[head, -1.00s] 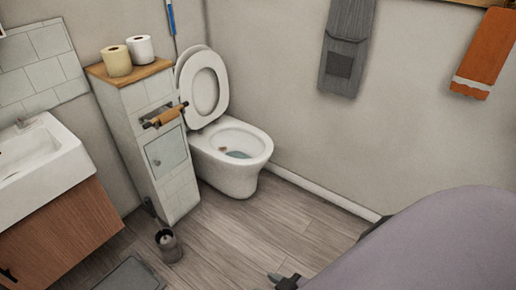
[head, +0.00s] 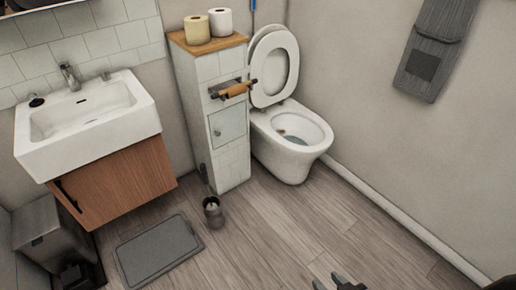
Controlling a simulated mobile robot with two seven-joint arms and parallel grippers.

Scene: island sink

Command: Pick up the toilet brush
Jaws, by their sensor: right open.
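The toilet brush (head: 206,180) stands in a small dark metallic holder (head: 213,213) on the wood floor. Its thin handle rises in front of the white tiled cabinet and leans slightly left. The brush head is hidden in the holder. My right gripper (head: 338,284) shows only at the bottom edge, open and empty. It is well apart from the brush, to the right of it and nearer to me.
The tiled cabinet (head: 221,125) stands behind the brush, with the toilet (head: 290,140) to its right. A sink (head: 85,120) over a wooden drawer, a grey mat (head: 158,250) and a metal bin (head: 47,240) are left. The floor at centre right is clear.

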